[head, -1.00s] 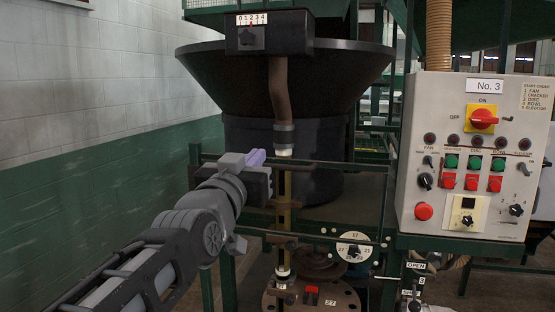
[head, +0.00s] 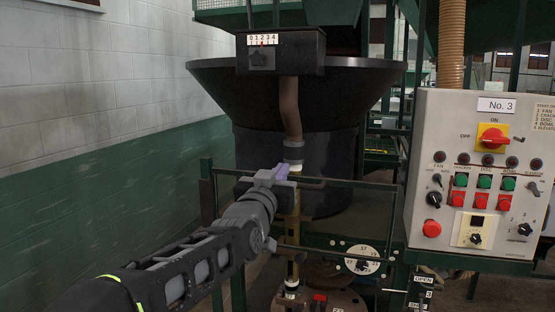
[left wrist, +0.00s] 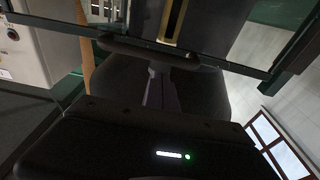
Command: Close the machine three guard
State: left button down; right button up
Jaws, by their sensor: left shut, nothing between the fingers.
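Machine three is marked by a "No. 3" label on its grey control panel (head: 480,185). Its guard (head: 350,184) appears as a dark green barred frame in front of the feed tube, below the black hopper. Whether the guard is open or closed I cannot tell. My left gripper (head: 283,173) is at the guard's top bar, beside the tube, its fingers shut and empty. In the left wrist view the fingertips (left wrist: 156,70) point at a dark rounded bar (left wrist: 148,52) that looks like a handle on the guard; contact is unclear. My right gripper is out of view.
The black hopper (head: 300,90) stands behind the guard, with a brown tube (head: 290,105) coming down in front. A numbered dial (head: 362,259) is at the lower right. A green and white wall (head: 100,150) bounds the left side.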

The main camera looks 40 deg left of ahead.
pick_arm(q)
jog(key=shift+s+f, duration=0.25)
jog(key=shift+f, duration=0.5)
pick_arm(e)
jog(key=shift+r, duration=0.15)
pick_arm(q)
jog(key=shift+d, duration=0.1)
